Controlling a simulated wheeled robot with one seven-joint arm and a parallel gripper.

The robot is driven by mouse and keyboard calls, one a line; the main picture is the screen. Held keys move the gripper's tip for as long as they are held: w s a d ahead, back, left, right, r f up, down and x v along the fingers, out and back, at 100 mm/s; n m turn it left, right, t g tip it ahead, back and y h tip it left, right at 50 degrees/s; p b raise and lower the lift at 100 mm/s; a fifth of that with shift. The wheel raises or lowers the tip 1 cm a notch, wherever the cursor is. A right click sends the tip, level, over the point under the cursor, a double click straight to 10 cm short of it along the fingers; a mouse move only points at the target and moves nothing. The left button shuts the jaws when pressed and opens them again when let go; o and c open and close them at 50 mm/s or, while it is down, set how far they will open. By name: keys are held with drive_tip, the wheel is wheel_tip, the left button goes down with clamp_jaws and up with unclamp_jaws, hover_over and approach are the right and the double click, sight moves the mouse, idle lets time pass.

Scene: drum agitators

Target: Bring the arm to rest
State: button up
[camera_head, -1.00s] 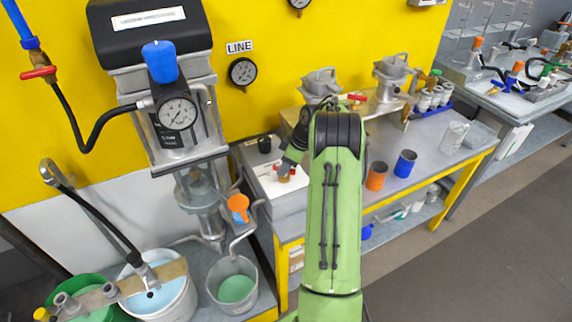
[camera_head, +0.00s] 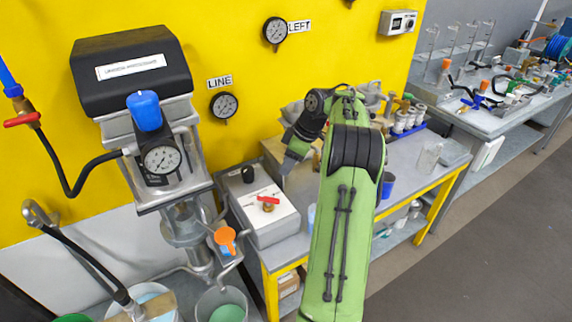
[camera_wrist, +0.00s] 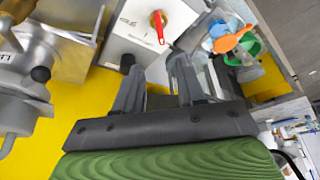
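My gripper (camera_head: 294,150) is at the end of my green arm, raised above the bench and to the right of a grey box with a red valve handle (camera_head: 268,200). In the wrist view the two dark fingers of my gripper (camera_wrist: 158,66) stand apart with nothing held between them. The red handle (camera_wrist: 158,24) lies beyond the fingertips in that view, apart from them. My arm hides part of the bench behind it.
The wall bench (camera_head: 408,155) carries pots, bottles and a blue cup (camera_head: 387,186). A drum agitator with a gauge (camera_head: 161,158) stands left, above buckets. An orange-handled valve (camera_head: 225,237) is low beside it. The floor (camera_head: 480,240) at right is clear.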

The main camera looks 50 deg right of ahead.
idle(0.3)
drive_tip(key=s+a+r+m+h, duration=0.15)
drive_tip(key=a+r, duration=0.45)
drive_tip(key=a, duration=0.7)
drive_tip(key=s+a+r+m, duration=0.15)
drive_tip(key=a+r, duration=0.45)
drive_tip(key=a, duration=0.7)
drive_tip(key=s+a+f+m, duration=0.1)
drive_tip(key=s+a+f, duration=0.1)
drive_tip(key=s, duration=0.7)
drive_tip(key=s+a+f+m+t, duration=0.1)
drive_tip(key=s+a+f+m, duration=0.1)
drive_tip(key=s+a, duration=0.3)
drive_tip(key=s, duration=0.3)
drive_tip(key=shift+s+a+t+h, duration=0.3)
drive_tip(key=shift+s+h, duration=0.05)
drive_tip(key=shift+s, duration=0.05)
